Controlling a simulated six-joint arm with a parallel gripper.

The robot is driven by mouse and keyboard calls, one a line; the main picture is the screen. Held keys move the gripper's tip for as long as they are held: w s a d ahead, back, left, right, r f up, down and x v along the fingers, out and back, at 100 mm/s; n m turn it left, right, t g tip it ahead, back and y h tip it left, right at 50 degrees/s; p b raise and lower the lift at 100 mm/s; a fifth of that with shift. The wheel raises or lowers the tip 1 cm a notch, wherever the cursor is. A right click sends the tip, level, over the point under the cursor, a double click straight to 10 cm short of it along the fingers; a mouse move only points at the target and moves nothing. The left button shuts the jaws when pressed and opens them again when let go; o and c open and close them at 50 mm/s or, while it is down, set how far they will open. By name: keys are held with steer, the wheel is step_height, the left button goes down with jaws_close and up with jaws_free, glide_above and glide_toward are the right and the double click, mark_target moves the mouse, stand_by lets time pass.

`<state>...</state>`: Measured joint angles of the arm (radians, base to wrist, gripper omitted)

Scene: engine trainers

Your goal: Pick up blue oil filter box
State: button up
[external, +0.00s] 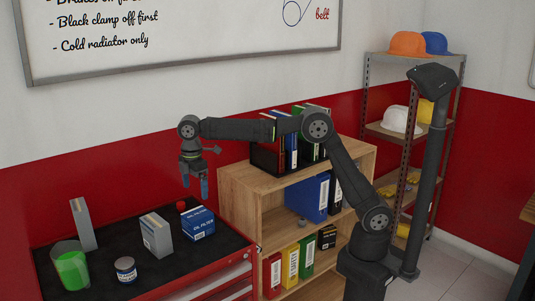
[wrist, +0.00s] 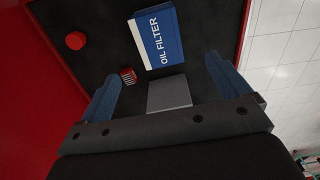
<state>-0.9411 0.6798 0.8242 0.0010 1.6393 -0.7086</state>
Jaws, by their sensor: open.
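The blue oil filter box (external: 198,224), blue with a white part, sits on the dark top of the red tool cart at its right back. In the wrist view the box (wrist: 158,38), lettered OIL FILTER, lies ahead of the fingers, toward the top of the picture. My gripper (external: 195,188) points down above the cart top, over the box area and apart from it. Its blue fingers are spread wide with nothing held between them; they also show in the wrist view (wrist: 162,72).
A grey box (external: 157,236) stands close left of the blue box. A red knob-like thing (external: 181,206) is behind it. A round tin (external: 125,270), a green-filled cup (external: 71,267) and a tall grey box (external: 83,225) stand farther left. A wooden shelf (external: 235,205) rises at the right.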

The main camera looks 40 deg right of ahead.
mark_target(198, 222)
step_height(198, 222, down, 15)
steer(key=shift+w+f, duration=0.1)
stand_by(0.4)
steer(key=c, duration=1.3)
steer(key=shift+o, duration=0.2)
